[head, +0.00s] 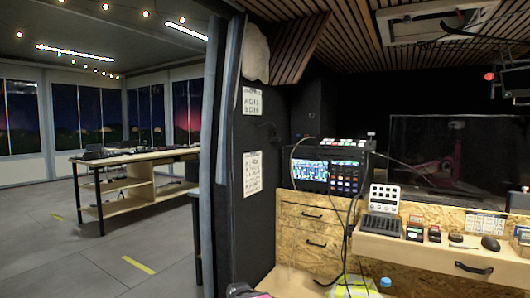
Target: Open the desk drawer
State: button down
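A pale wooden desk (390,244) stands at the right, with a chipboard back panel. Its front face carries a drawer front (440,262) with a dark bar handle (474,268); no gap shows around it. Left of it stands a chipboard cabinet with an upper drawer (295,213) and a lower drawer (293,236), each with a dark handle; both look shut. Cables hang in front of the cabinet's right side. I cannot tell which of these drawers the task names. My gripper is not in view.
A mixing console (325,172) sits on the cabinet. A keypad device (382,225), small boxes and a mouse (490,243) lie on the desk. A blue-capped item (386,283) stands low in front. A dark partition (250,205) stands left; open floor (110,255) lies beyond.

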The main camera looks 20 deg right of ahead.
aim_at(511, 273)
jog(key=z, duration=2.25)
